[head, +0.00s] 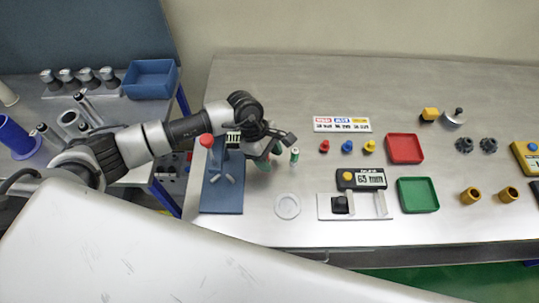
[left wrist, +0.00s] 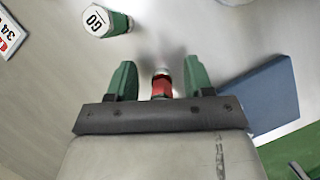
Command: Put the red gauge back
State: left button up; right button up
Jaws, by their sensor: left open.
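My left gripper (head: 272,156) is low over the table, just right of the blue fixture. In the left wrist view its two green fingers (left wrist: 160,78) are open, one on each side of a small red gauge (left wrist: 161,87) with a metallic end. A gap shows on both sides of the gauge, so it is not gripped. In the head view the gripper hides this gauge. A green and white gauge marked GO (left wrist: 106,20) stands close by; it also shows in the head view (head: 294,155). My right gripper is in neither view.
The blue fixture (head: 222,196) with a red knob stands left of the gripper. Red (head: 324,146), blue and yellow pieces sit by a label card (head: 342,125). A red tray (head: 404,148) and green tray (head: 418,195) are farther right.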

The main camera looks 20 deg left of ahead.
pick_arm(q)
jog(key=b+v, duration=0.3)
jog(key=v, duration=0.9)
